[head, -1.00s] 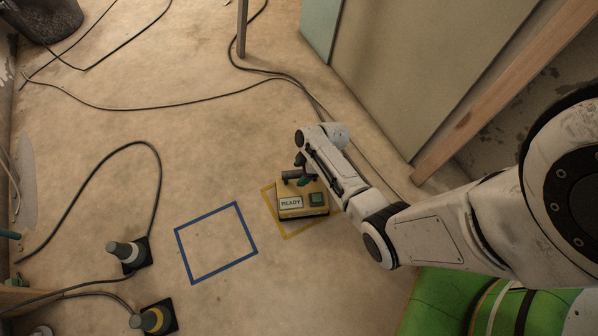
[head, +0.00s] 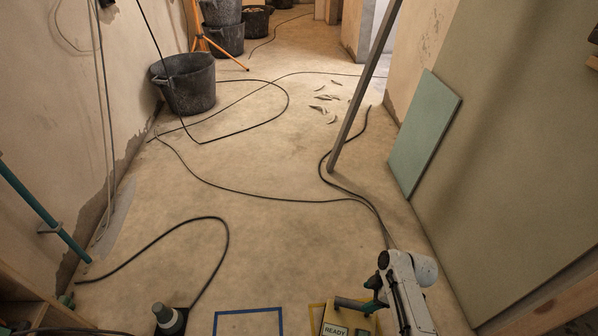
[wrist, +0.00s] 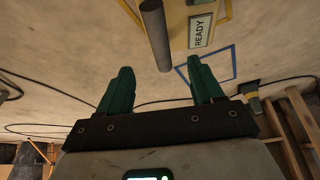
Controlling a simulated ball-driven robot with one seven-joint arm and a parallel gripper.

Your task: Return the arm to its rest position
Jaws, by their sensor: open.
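My arm (head: 408,293) reaches in at the bottom right of the head view. My gripper (wrist: 161,80) shows two green fingers spread apart in the wrist view, with nothing held between them. In the head view the gripper (head: 374,294) is small, close by the grey handle bar (head: 352,304) of a yellow box (head: 337,318) labelled READY. The wrist view shows the bar (wrist: 155,35) just ahead of the fingertips; I cannot tell the exact gap. The box stands on the floor, partly cut off by the frame.
A blue taped square (head: 248,311) lies left of the box. Black cables (head: 265,197) cross the floor. A slanted post (head: 362,95) and leaning boards (head: 425,130) stand right, a black bucket (head: 187,85) back left. The middle floor is otherwise clear.

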